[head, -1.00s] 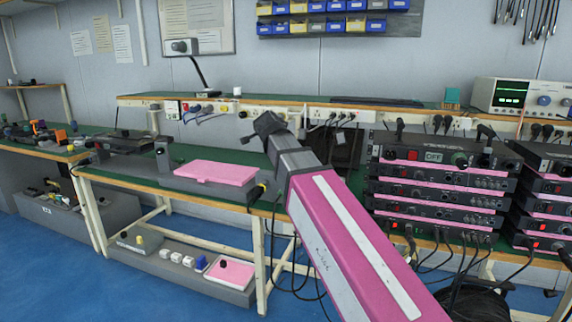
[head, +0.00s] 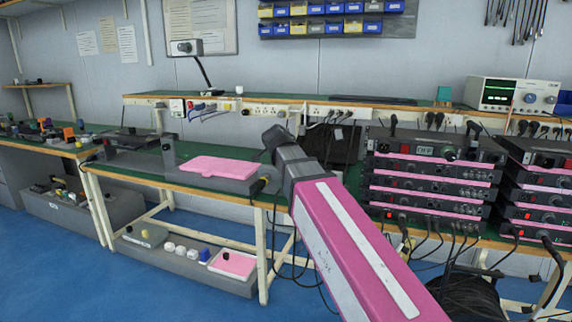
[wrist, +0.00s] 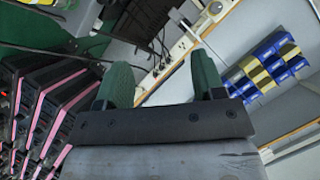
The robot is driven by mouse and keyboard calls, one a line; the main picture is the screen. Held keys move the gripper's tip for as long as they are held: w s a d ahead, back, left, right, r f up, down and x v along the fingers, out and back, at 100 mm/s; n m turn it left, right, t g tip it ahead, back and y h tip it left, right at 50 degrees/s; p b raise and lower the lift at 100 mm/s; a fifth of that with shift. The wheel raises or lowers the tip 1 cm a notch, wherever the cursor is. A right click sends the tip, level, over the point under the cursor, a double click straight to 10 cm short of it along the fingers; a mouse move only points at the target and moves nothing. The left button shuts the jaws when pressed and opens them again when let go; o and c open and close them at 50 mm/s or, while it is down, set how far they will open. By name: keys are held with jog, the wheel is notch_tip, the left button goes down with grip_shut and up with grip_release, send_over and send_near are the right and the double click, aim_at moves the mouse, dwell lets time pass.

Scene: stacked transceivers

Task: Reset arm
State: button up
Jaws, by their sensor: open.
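My gripper (wrist: 162,78) shows two green-padded fingers standing well apart in the wrist view, with nothing between them. In the head view my pink and grey arm reaches up from the lower right, and the dark gripper end (head: 274,140) is in front of the bench, left of the stacked transceivers (head: 440,172). Its fingers are too small to make out there. The stack is black units with pink strips, and it also shows at the left of the wrist view (wrist: 55,110). The gripper appears clear of it.
A pink-topped grey box (head: 208,168) sits on the green bench left of my arm. A second transceiver stack (head: 538,190) and an oscilloscope (head: 512,95) stand at the right. Cables hang below the bench. A tray (head: 185,272) rests on the lower shelf. Blue floor is open at left.

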jog(key=s+d+f+n+g, duration=0.15)
jog(key=d+f, duration=0.25)
jog(key=f, duration=0.4)
jog(key=s+d+f+n+g, duration=0.1)
jog(key=s+d+f+g, duration=0.25)
jog(key=f, duration=0.55)
jog(key=s+d+f+n+g, duration=0.1)
jog(key=d+f+n+g, duration=0.1)
jog(key=d+f, duration=0.45)
jog(key=s+d+f+n+g, duration=0.2)
jog(key=s+d+f+g, duration=0.1)
jog(key=s+f, duration=0.5)
jog(key=s+d+f+n+g+y, duration=0.1)
jog(key=s+d+f+n+g, duration=0.2)
jog(key=s+f, duration=0.5)
notch_tip(320, 180, down, 5)
jog(key=shift+s+d+r+g, duration=0.1)
jog(key=shift+s+d+g, duration=0.1)
jog(key=shift+d+g, duration=0.15)
